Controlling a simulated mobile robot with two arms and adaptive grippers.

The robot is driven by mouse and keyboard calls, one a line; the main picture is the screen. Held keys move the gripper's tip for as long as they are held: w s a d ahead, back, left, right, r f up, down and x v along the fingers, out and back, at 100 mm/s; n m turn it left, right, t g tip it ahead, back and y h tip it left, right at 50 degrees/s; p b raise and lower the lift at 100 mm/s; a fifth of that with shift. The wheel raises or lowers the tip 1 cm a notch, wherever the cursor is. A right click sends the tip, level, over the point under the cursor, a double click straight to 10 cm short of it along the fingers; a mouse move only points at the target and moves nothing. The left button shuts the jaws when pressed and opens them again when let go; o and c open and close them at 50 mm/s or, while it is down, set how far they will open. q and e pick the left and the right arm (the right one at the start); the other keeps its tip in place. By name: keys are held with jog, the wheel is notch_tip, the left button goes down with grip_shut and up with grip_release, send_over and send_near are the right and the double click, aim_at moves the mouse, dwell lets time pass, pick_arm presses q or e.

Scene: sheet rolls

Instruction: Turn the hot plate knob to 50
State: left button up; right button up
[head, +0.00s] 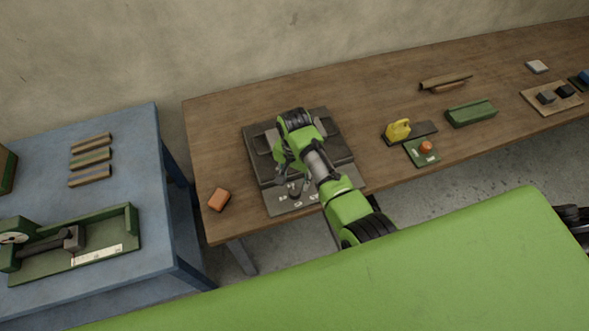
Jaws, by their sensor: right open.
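The hot plate (258,160) is a dark grey square unit on the wooden table, with a lighter control panel (275,206) along its front edge. White markings show on the panel, but they are too small to read surely. A small dark shape on the panel appears to be the knob (293,191); its setting cannot be read. My right gripper (294,182) is open and points down over the front of the hot plate, close to the knob. Whether its fingers touch the knob cannot be told. My right arm hides part of the plate and panel. My left gripper is not in view.
An orange block (219,199) lies left of the panel. A yellow object (397,130), a green box (471,113) and a small board with an orange knob (426,147) stand to the right. A blue table (150,220) with a green fixture (85,262) stands at left.

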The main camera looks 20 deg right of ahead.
aim_at(294, 191)
notch_tip(294, 191, up, 6)
jog(key=shift+f, duration=0.25)
dwell(0.4)
